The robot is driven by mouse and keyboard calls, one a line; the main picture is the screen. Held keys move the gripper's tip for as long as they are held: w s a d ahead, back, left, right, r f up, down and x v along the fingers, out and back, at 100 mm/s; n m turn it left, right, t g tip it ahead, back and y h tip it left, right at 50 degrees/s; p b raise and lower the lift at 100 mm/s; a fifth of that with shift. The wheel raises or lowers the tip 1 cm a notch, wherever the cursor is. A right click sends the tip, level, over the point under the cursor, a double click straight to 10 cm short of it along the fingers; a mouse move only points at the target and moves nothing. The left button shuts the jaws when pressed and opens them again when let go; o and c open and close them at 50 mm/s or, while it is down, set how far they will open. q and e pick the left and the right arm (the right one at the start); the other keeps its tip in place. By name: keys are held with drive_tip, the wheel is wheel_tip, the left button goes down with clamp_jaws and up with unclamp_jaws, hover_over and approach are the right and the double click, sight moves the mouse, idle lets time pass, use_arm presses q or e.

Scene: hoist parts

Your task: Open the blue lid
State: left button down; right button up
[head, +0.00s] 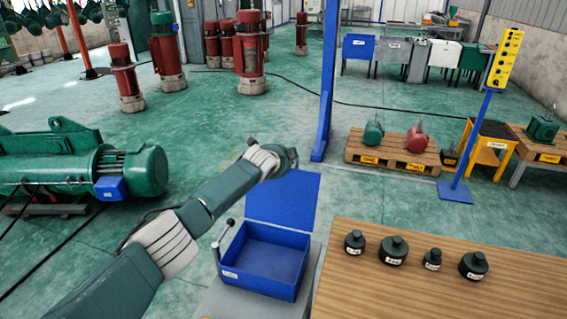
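The blue lid (285,203) stands raised at the back of a blue box (262,288), tilted back. The box is open and its inside looks empty. A lever with a black knob (228,224) stands at the box's left side. My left arm comes in from the lower left and passes over the lever side. My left gripper (287,160) is at the lid's top left edge, just above or behind it. Its fingers are mostly hidden, and I cannot tell whether they touch the lid. My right gripper is not in view.
The box sits on a grey stand (235,303). To the right is a wooden table (430,293) with several dark knobbed weights (394,250). A blue post (326,90) rises behind the lid. A pallet (390,155) with motors is further back. Green floor lies open between.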

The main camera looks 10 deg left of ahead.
use_arm(q)
drive_tip(key=shift+w+r, duration=0.35)
drive_tip(key=shift+r, duration=0.1)
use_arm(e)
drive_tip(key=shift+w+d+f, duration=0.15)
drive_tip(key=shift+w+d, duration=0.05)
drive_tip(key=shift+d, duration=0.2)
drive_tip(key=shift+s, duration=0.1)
use_arm(q)
drive_tip(key=c, duration=1.7)
unclamp_jaws()
drive_tip(key=shift+c, duration=0.2)
drive_tip(key=shift+s, duration=0.1)
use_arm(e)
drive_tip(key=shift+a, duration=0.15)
use_arm(q)
drive_tip(key=shift+d+f, duration=0.1)
drive_tip(key=shift+d, duration=0.05)
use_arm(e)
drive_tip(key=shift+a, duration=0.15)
use_arm(q)
drive_tip(key=shift+s, duration=0.15)
